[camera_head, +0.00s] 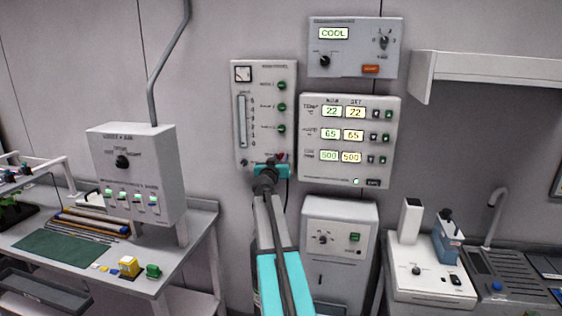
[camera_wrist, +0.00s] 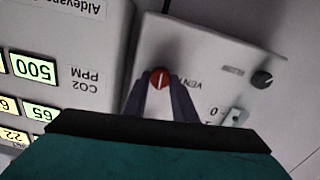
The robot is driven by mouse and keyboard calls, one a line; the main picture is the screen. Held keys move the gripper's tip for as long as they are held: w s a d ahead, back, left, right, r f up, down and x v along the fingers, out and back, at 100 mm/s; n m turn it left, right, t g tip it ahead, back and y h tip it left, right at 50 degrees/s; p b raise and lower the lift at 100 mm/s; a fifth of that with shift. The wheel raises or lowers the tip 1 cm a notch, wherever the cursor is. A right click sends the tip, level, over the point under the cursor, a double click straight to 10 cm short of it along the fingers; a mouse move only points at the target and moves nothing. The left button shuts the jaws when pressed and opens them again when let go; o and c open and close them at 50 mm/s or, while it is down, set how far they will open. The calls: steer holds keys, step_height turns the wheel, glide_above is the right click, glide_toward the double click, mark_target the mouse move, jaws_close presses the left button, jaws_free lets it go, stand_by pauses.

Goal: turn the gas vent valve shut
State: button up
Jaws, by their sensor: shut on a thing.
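The gas vent valve is a small round red knob with a white line (camera_wrist: 159,73) on a pale panel marked "VENT" in the wrist view. The white line stands nearly upright in that picture. My gripper (camera_wrist: 160,86) has one finger on each side of the knob and is shut on it. In the head view my gripper (camera_head: 268,171) is at the bottom of the tall gas panel (camera_head: 262,125) on the wall. There the arm and gripper hide most of the panel's lower edge, and only a bit of red shows beside the gripper.
A climate display box (camera_head: 350,175) hangs close to the right of the gas panel, and it also shows in the wrist view (camera_wrist: 90,100). A grey control box (camera_head: 175,150) stands at left.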

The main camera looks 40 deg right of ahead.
steer(key=shift+w+a+f+n+b, duration=0.1)
steer(key=shift+a+f+n+b, duration=0.05)
steer(key=shift+n+b, duration=0.75)
steer(key=shift+w+a+f+n+b, duration=0.1)
steer(key=shift+f+n+b, duration=0.05)
steer(key=shift+n+b, duration=0.7)
steer(key=n+b, duration=0.2)
steer(key=n, duration=0.7)
steer(key=shift+r, duration=0.1)
steer(key=shift+n, duration=2.15)
steer(key=shift+a, duration=0.1)
steer(key=o, duration=1)
steer(key=shift+w, duration=0.1)
